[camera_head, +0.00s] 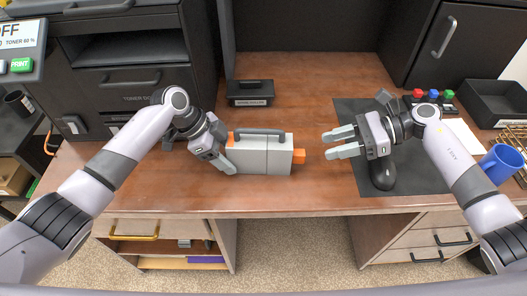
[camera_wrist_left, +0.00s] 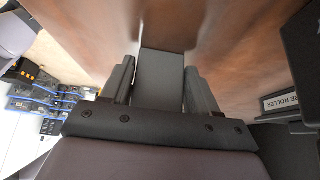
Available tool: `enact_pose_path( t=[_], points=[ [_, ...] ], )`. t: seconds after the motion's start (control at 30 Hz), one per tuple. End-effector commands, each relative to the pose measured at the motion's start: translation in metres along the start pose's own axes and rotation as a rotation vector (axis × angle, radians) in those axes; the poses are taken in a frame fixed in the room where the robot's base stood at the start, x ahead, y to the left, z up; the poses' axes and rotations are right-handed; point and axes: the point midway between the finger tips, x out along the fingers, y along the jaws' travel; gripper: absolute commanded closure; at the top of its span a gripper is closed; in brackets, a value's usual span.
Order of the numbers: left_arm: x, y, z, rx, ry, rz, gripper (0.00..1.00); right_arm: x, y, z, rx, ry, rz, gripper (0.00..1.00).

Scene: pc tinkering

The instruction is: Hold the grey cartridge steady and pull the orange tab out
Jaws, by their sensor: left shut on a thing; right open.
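The grey cartridge (camera_head: 265,160) lies on the wooden desk, with a dark handle (camera_head: 260,132) along its top. The orange tab (camera_head: 299,156) sticks out of its right end. Some orange also shows at its left end, partly hidden by my gripper. My left gripper (camera_head: 227,153) is shut on the cartridge's left end. In the left wrist view the grey cartridge (camera_wrist_left: 160,80) sits between the two fingers. My right gripper (camera_head: 327,146) is open and empty, to the right of the orange tab, with a small gap between them; its fingers point left toward the tab.
A black tray (camera_head: 250,101) with a label stands behind the cartridge. A dark mat (camera_head: 345,112) with a black mouse-like object (camera_head: 382,174) lies under my right arm. Coloured buttons (camera_head: 433,94), a black bin (camera_head: 497,101) and a blue mug (camera_head: 501,163) are at right. A printer (camera_head: 120,80) stands left.

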Motion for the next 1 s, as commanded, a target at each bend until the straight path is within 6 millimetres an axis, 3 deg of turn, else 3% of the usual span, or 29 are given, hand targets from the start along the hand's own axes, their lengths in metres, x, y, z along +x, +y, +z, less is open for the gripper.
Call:
enact_pose_path(
  t=[0.2, 0.33, 0.8, 1.0],
  points=[
    [-0.001, -0.001, -0.001, 0.001, 0.002, -0.002, 0.77, -0.014, 0.001, -0.020, -0.060, -0.038, -0.060, 0.57],
    [-0.001, -0.001, -0.001, 0.001, 0.003, -0.002, 0.77, -0.009, 0.000, -0.021, -0.068, -0.043, -0.066, 0.57],
    [-0.001, -0.001, -0.001, 0.001, 0.003, -0.002, 0.77, 0.053, -0.003, -0.018, -0.067, -0.041, -0.063, 0.57],
    [-0.001, -0.001, -0.001, 0.001, 0.003, -0.002, 0.77, 0.070, -0.004, -0.017, -0.068, -0.041, -0.063, 0.57]
  ],
)
